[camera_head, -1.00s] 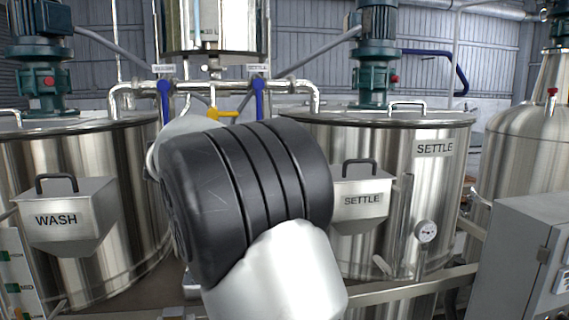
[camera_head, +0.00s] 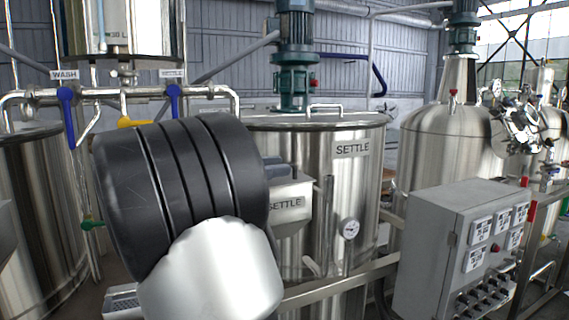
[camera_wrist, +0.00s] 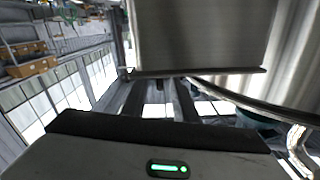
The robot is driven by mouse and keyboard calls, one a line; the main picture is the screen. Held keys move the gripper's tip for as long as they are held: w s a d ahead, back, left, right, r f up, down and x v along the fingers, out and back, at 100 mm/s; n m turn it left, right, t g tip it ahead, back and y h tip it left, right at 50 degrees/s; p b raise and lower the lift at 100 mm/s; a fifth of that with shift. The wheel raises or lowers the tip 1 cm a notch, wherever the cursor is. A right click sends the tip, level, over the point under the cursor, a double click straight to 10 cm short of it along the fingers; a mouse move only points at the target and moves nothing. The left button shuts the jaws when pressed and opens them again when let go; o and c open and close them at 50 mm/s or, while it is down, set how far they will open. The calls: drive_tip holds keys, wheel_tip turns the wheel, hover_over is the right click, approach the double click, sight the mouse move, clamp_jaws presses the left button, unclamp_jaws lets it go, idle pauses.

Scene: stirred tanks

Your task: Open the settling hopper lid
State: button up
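The settling hopper (camera_head: 292,208) is a steel box labelled SETTLE on the front of the settle tank (camera_head: 345,175) in the head view. My arm covers its left part, and its lid handle cannot be made out. A grey block, probably part of my gripper, shows at the hopper's top edge. In the wrist view a large steel panel (camera_wrist: 200,35), probably the hopper, fills the upper middle. My gripper (camera_wrist: 160,92) points at its dark lower edge, with two dark fingers apart and a gap between them. I cannot tell whether they touch the handle.
A grey control box (camera_head: 450,245) stands at the right. A steel rail (camera_head: 340,285) runs below the hopper. A gauge (camera_head: 349,228) and vertical pipe sit right of the hopper. Blue-handled valves (camera_head: 174,98) are at upper left.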

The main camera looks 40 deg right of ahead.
sight(293, 164)
drive_tip(key=shift+x, duration=1.65)
clamp_jaws()
